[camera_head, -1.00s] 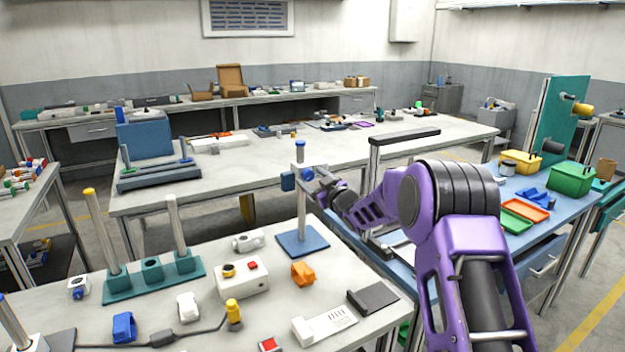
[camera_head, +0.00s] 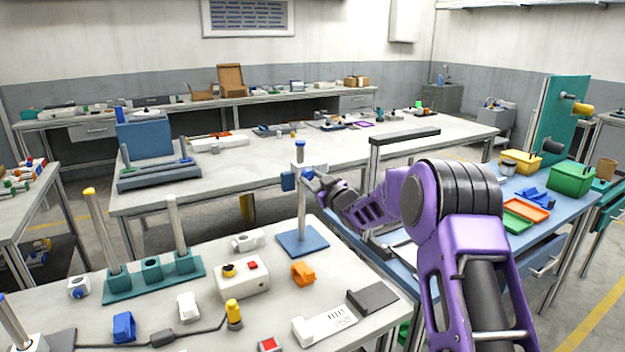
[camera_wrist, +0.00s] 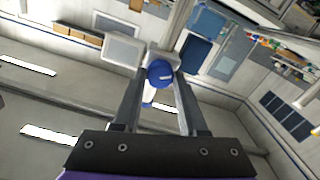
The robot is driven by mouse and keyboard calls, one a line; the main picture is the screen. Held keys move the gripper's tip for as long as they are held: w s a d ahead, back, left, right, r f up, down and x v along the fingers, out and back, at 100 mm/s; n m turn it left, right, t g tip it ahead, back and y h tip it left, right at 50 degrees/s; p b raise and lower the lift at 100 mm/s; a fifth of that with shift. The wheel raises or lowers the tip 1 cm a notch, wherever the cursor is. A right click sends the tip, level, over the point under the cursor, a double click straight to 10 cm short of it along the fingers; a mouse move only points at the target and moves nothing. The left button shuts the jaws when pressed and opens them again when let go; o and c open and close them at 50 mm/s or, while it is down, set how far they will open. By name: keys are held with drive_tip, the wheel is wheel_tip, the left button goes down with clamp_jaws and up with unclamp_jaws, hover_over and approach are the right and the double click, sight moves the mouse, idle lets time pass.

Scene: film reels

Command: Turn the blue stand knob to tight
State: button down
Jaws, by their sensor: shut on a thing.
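The blue stand has a flat blue base (camera_head: 303,242) on the near table and an upright grey pole with a blue top. Partway up the pole is a clamp with a blue block (camera_head: 288,181) on its left side. The small blue knob (camera_head: 307,174) sits on the clamp's right side, facing my gripper (camera_head: 316,178). In the wrist view the round blue knob (camera_wrist: 160,72) lies between the fingertips of my gripper (camera_wrist: 163,78), and the jaws are shut on it. The blue block (camera_wrist: 197,53) shows behind it. I see no readable tight mark.
The near table (camera_head: 215,325) holds a teal peg rack (camera_head: 155,277), a white button box (camera_head: 240,280) and an orange part (camera_head: 302,273) near the stand base. The air around the clamp is clear.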

drive_tip(key=m, duration=0.6)
drive_tip(key=shift+d+p, duration=0.1)
drive_tip(key=shift+p, duration=0.3)
drive_tip(key=m, duration=0.5)
drive_tip(key=shift+p, duration=0.3)
drive_tip(key=shift+m, duration=0.3)
drive_tip(key=shift+c, duration=2.2)
unclamp_jaws()
drive_tip(key=v, duration=1.7)
drive_tip(key=shift+s, duration=0.2)
drive_tip(key=shift+w+d, duration=0.1)
drive_tip(key=shift+d, duration=0.05)
